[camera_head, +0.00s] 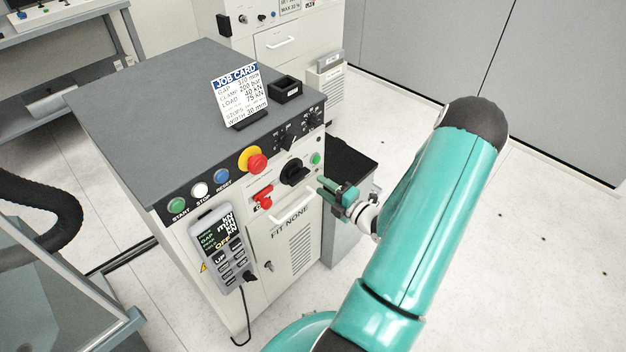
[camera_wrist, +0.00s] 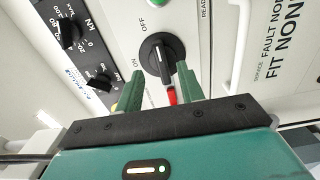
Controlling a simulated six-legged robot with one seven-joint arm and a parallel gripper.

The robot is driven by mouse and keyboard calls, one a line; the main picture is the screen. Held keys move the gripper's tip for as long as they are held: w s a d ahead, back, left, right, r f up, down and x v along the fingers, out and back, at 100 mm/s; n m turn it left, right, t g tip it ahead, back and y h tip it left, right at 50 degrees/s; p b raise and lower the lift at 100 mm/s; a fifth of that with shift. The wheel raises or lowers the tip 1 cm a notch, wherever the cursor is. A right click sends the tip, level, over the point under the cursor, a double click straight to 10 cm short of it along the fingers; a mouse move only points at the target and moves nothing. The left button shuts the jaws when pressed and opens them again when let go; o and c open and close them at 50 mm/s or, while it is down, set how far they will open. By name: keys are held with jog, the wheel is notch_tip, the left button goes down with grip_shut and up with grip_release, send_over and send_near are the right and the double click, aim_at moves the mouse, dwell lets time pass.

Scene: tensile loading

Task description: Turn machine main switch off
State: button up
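The likely main switch is a black rotary knob (camera_head: 294,172) on the front panel of the grey-topped machine cabinet. In the wrist view the knob (camera_wrist: 158,55) has OFF and ON labels beside it. I cannot tell for sure which label its handle points to. My gripper (camera_head: 325,188) is just right of the knob in the head view. In the wrist view my gripper (camera_wrist: 162,84) is open, its two green fingers apart and empty. The knob lies ahead of the gap, and contact is not visible.
A red handle (camera_head: 263,197) is left of the knob; a red emergency button (camera_head: 257,163) is above it. A green lamp (camera_head: 315,158) is to its right. A pendant (camera_head: 222,245) hangs on the front. A job card (camera_head: 240,97) stands on top. Floor in front is clear.

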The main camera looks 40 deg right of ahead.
jog(key=s, duration=0.7)
dwell(0.4)
jog(key=w+a+r+n+g+y, duration=0.2)
jog(key=a+r+n+g+y, duration=0.4)
jog(key=a+n, duration=0.7)
jog(key=w+a+r+n+g+y, duration=0.3)
jog(key=a+r+n+g, duration=0.4)
jog(key=a+n, duration=0.55)
jog(key=s+a+r+n+h, duration=0.2)
jog(key=r+n, duration=0.3)
jog(key=n, duration=0.4)
jog(key=s+a+r+n+h, duration=0.3)
jog(key=r+n+h, duration=0.1)
jog(key=n, duration=0.6)
jog(key=s+a+r+n+h, duration=0.2)
jog(key=r+n, duration=0.4)
jog(key=n, duration=0.3)
jog(key=shift+s+a+t+h, duration=0.25)
jog(key=shift+a+t+h, duration=0.1)
jog(key=shift+h, duration=0.45)
